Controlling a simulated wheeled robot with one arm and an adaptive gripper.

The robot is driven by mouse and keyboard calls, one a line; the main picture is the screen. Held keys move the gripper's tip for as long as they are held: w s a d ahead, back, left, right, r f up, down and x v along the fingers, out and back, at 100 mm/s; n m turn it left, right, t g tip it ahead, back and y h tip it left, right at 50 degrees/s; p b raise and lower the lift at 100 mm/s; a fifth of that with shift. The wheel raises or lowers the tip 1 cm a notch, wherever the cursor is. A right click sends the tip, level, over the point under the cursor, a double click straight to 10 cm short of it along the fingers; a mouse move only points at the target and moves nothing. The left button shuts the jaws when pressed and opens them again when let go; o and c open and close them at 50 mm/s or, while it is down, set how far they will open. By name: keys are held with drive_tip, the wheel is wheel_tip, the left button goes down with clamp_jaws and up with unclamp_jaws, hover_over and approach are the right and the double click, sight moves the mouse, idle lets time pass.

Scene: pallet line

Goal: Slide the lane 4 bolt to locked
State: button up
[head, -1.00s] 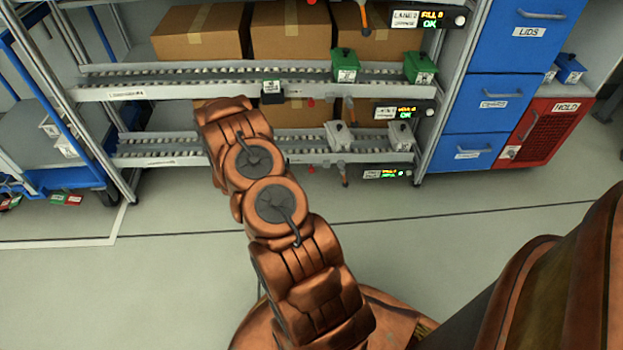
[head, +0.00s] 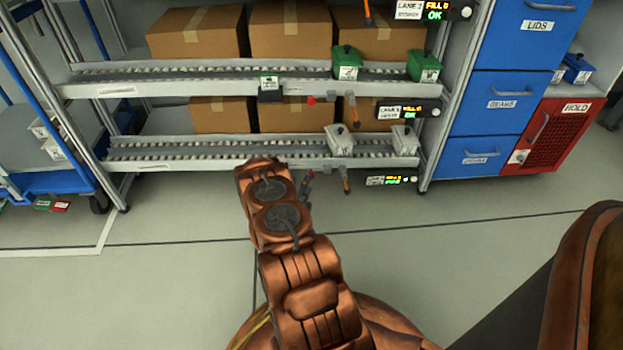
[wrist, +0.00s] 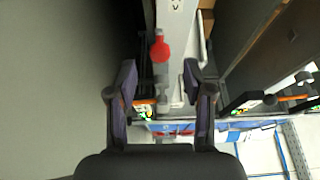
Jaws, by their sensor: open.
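A red round knob (wrist: 159,49) on a short grey stem, likely the lane 4 bolt's, shows in the wrist view on a pale rail. My gripper (wrist: 158,78) is open. Its dark fingers stand on either side of the line of the knob, which is a little beyond the tips; no contact shows. In the head view my gripper (head: 306,186) is partly hidden by my arm, just below the lowest lane rail (head: 270,163). The lowest lane display (head: 390,181) is lit, its lane label too small to read. Whether the bolt is locked cannot be told.
An orange-handled lever (head: 346,181) hangs just right of my gripper. Grey bins (head: 340,139) sit on the lowest rail, green bins (head: 347,62) above. Blue drawers (head: 482,103) and a red hold cabinet (head: 560,140) stand at right. The floor in front is clear.

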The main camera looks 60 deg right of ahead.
sight(312, 176)
drive_tip(key=shift+b+x, duration=1.15)
drive_tip(key=shift+x, duration=1.75)
clamp_jaws()
